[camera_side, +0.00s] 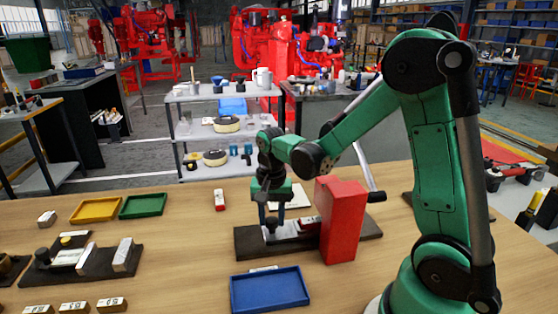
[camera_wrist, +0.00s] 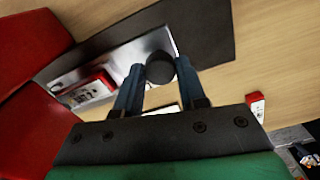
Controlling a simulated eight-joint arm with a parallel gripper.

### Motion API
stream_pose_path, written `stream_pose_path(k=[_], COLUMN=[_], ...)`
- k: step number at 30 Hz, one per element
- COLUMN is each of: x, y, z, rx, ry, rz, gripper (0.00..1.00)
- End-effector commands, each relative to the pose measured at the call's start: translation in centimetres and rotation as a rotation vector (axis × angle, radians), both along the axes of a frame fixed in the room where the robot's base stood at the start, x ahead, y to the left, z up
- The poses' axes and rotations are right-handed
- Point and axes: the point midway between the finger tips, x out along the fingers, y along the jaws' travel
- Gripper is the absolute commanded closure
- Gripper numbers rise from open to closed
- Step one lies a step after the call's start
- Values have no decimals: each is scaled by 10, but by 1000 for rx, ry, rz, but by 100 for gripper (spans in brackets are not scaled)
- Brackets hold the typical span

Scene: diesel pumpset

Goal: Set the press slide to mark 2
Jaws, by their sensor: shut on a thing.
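The press is a red upright housing (camera_side: 343,222) on a dark base (camera_side: 250,247), with a metal lever on its far side. A pale metal slide (camera_side: 286,232) lies along the base. In the wrist view the slide (camera_wrist: 140,50) runs from the red housing (camera_wrist: 45,115) to a round black knob (camera_wrist: 160,68). My gripper (camera_side: 271,215) points down over the slide and is shut on the black knob, with one finger on each side of it in the wrist view (camera_wrist: 159,84). A red-and-white labelled block (camera_wrist: 88,90) sits on the slide near the housing. I cannot read any marks.
A blue tray (camera_side: 269,290) stands in front of the press. Yellow (camera_side: 96,209) and green (camera_side: 143,205) trays lie at the back left. A dark fixture (camera_side: 85,262) and several labelled blocks are at the left. A small red-and-white block (camera_side: 219,199) stands behind.

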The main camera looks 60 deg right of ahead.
Motion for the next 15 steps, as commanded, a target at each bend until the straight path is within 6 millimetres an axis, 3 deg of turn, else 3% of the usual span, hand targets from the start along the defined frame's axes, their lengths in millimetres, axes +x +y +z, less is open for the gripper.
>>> stream_pose_path(k=[5, 15], x=[-1, -31], y=[-1, -32], z=[0, 0], rx=[1, 0], ry=[1, 0], rz=[-1, -3], gripper=[100, 100])
